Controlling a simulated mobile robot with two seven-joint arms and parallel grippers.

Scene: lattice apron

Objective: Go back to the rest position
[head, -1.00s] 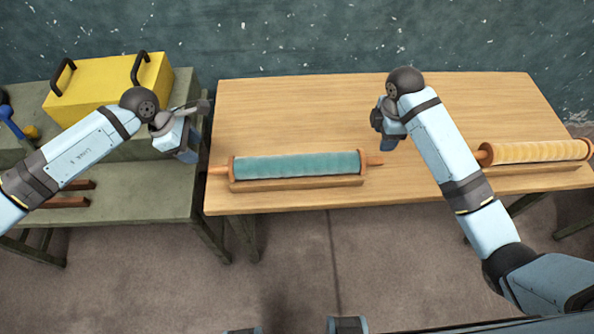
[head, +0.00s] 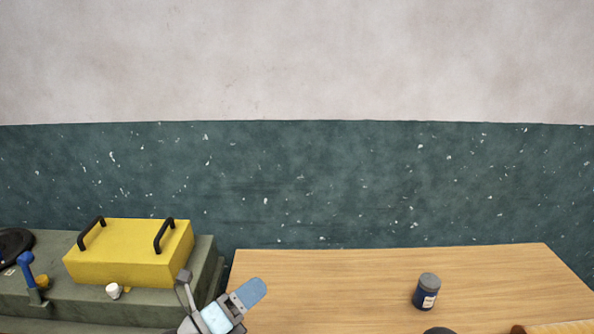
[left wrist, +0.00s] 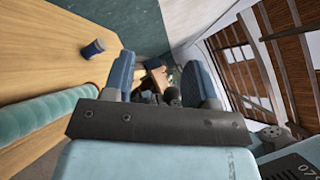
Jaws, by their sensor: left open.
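My left gripper (head: 222,288) is at the bottom of the head view, between the green bench and the wooden table. It is open and empty. In the left wrist view its two blue fingers (left wrist: 162,80) stand apart, with nothing held between them. My right gripper is not in the head view; a dark rounded piece at the bottom edge may be part of my right arm. A dark blue jar with a grey lid (head: 427,292) stands upright on the wooden table (head: 330,285), apart from my left gripper. The jar also shows in the left wrist view (left wrist: 93,49).
A teal roller (left wrist: 35,118) shows in the left wrist view. The table around the jar is clear.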

